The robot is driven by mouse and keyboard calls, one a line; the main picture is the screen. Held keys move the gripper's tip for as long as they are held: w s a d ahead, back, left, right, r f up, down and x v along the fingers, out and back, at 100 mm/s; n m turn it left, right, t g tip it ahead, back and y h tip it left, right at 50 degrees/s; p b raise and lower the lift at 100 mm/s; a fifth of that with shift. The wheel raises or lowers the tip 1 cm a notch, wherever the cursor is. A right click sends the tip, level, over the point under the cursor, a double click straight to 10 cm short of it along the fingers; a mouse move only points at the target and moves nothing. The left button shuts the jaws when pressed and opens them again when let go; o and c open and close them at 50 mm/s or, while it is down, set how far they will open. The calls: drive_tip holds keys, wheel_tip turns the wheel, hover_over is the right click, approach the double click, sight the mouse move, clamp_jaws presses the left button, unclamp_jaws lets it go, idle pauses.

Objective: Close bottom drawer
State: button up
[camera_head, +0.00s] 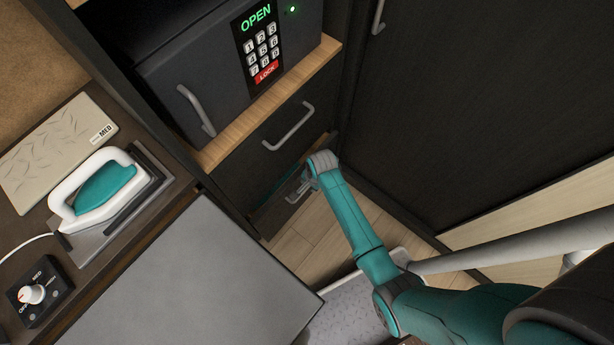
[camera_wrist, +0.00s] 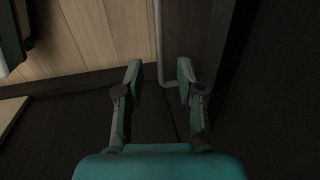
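The bottom drawer (camera_head: 271,220) is the dark front low in the cabinet, below another closed drawer. It seems to stand partly out, with a narrow gap along its top edge; how far is hard to tell. My gripper (camera_head: 303,189) is at its front, by its grey handle (camera_head: 292,197). In the wrist view, my gripper (camera_wrist: 159,72) has its two fingers spread apart. The handle bar (camera_wrist: 160,45) shows between them, with dark space on both sides. Whether a finger touches the handle or the front cannot be told.
The upper drawer (camera_head: 262,160) with its handle (camera_head: 289,128) is flush under a wooden shelf (camera_head: 285,92) with a safe. A tall dark door (camera_head: 470,110) stands at the right. A grey panel (camera_head: 180,275) and a counter with an iron (camera_head: 100,190) are at the left.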

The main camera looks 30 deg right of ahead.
sight(306, 189)
drive_tip(key=f, duration=0.4)
drive_tip(key=w+f, duration=0.1)
drive_tip(key=f, duration=0.1)
drive_tip(key=shift+w+a+f, duration=0.1)
drive_tip(key=shift+a+f, duration=0.15)
drive_tip(key=shift+f, duration=0.1)
clamp_jaws()
